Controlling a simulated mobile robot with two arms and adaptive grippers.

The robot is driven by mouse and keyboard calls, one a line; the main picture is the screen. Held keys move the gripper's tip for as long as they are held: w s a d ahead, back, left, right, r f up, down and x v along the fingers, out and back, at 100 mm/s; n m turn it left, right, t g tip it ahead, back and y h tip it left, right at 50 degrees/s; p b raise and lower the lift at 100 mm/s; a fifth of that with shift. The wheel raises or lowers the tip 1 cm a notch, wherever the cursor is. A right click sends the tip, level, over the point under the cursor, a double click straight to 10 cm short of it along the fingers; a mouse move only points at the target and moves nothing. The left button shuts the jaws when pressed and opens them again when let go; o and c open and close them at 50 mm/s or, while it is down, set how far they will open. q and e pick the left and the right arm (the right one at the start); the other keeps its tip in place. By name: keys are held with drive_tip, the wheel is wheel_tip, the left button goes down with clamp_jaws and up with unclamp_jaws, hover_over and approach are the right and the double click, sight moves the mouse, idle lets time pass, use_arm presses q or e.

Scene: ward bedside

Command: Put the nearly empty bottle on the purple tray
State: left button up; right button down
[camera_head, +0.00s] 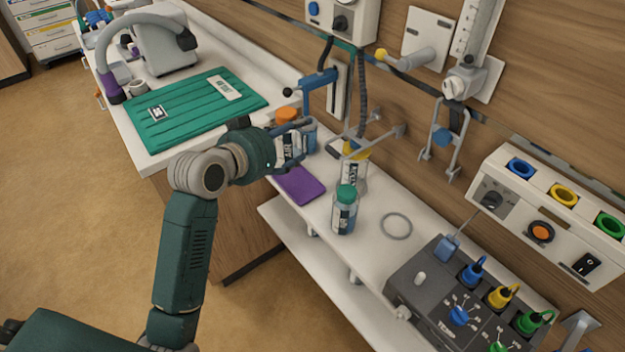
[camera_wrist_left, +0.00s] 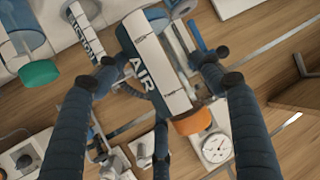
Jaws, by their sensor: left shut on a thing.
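The purple tray (camera_head: 299,185) is a small flat piece on the white shelf, with nothing on it that I can see. My left gripper (camera_head: 296,143) is shut on an orange-capped bottle (camera_head: 287,116), just behind the tray in the head view. In the left wrist view this bottle (camera_wrist_left: 157,70) lies between the fingers, with a white AIR label and its orange cap toward the lower right. A teal-capped bottle (camera_head: 344,212) and a yellow-capped bottle (camera_head: 354,172) stand right of the tray. The labels and gripper hide the fill of the held bottle.
A green board (camera_head: 205,108) lies on the counter at the left. A grey ring (camera_head: 397,226) lies right of the bottles, before a dark control box (camera_head: 440,290). Wall fittings and a hanging bracket (camera_head: 443,140) stand close behind the shelf.

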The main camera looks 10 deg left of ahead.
sight(294, 109)
use_arm(q)
drive_tip(key=w+r+n+y, duration=0.1)
drive_tip(key=w+r, duration=0.1)
drive_tip(key=w+r+n+y, duration=0.1)
drive_tip(key=w+r+y, duration=0.1)
drive_tip(key=w+r, duration=0.1)
drive_tip(key=shift+w+d+n+t, duration=0.2)
drive_tip(key=shift+w+n+t, duration=0.1)
drive_tip(key=shift+t, duration=0.1)
wheel_tip(294, 109, down, 19)
drive_tip(key=shift+f+p, duration=0.1)
drive_tip(key=shift+p, duration=0.5)
drive_tip(key=o, duration=1.2)
drive_tip(key=shift+s, duration=0.15)
drive_tip(key=d+v, duration=0.1)
drive_tip(key=v, duration=1)
drive_tip(key=shift+s+a+r+b, duration=0.25)
drive_tip(key=shift+s+a+b, duration=0.05)
drive_tip(key=shift+a+b, duration=0.2)
